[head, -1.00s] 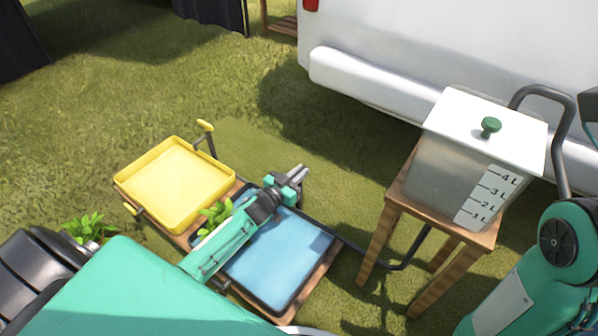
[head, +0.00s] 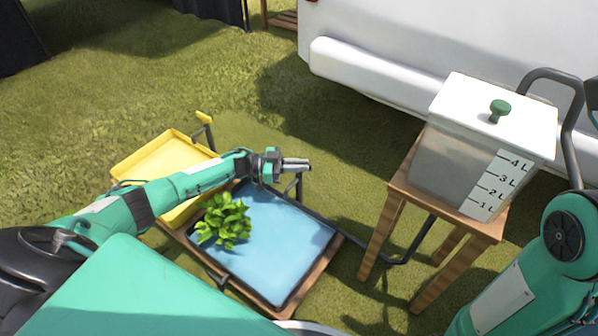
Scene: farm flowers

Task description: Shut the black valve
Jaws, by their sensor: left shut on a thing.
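My left gripper (head: 299,164) is at the far right corner of the blue tray (head: 285,240). Its fingers are closed over the top of the black valve (head: 298,187). Only the valve's dark stem shows below the fingers; its handle is mostly hidden, so I cannot tell its angle. My right arm (head: 520,275) is at the right edge, with its gripper out of view.
A leafy green plant (head: 223,220) is at the blue tray's left side. Beyond my arm are a yellow tray (head: 165,157) and yellow valve (head: 204,118). A water tank (head: 455,165) stands on a wooden stool (head: 398,190). A dark hose runs toward the tank.

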